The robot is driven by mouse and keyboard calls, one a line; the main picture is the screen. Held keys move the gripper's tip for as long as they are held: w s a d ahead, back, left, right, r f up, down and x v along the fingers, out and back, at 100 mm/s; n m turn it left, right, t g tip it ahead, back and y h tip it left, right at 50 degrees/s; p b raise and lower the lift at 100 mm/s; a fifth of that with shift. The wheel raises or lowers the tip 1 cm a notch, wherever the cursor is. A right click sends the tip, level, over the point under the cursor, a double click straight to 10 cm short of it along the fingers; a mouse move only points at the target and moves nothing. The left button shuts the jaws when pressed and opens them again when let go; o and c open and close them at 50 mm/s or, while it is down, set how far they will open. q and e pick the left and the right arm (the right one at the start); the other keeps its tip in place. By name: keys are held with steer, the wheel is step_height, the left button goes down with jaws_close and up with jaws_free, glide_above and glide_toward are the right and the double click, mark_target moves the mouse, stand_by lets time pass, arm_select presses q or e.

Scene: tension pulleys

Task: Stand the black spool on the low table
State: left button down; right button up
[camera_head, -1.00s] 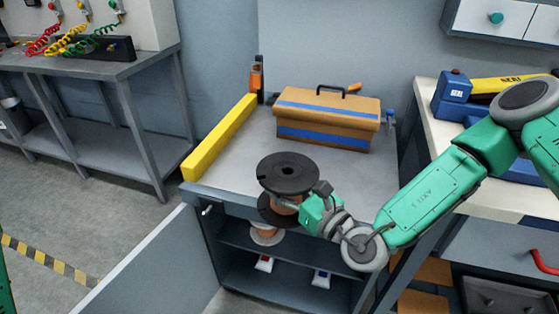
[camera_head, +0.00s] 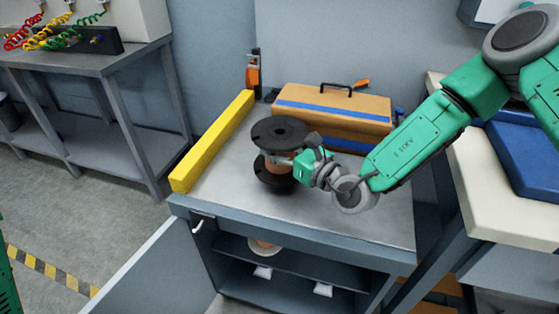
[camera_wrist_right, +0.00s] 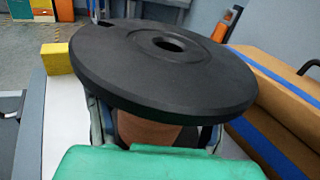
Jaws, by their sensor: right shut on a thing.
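The black spool (camera_head: 279,134) has two black flanges and a copper-coloured core, and it is upright over the grey top of the low table (camera_head: 330,215). I cannot tell whether its lower flange touches the tabletop. My right gripper (camera_head: 302,162) comes from the right and is shut on the core between the flanges. In the right wrist view the spool's upper flange (camera_wrist_right: 165,65) hides most of the fingers. My left gripper is not in view.
A yellow bar (camera_head: 213,142) lies along the table's left edge. An orange toolbox (camera_head: 335,115) with blue stripes stands behind the spool, and an orange-black tool (camera_head: 254,75) is at the back corner. Below is an open cabinet with another spool (camera_head: 264,247). The table's front is clear.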

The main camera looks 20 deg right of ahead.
steer(key=shift+f+b, duration=0.6)
steer(key=shift+f, duration=1.3)
steer(key=shift+r, duration=0.1)
steer(key=o, duration=1.7)
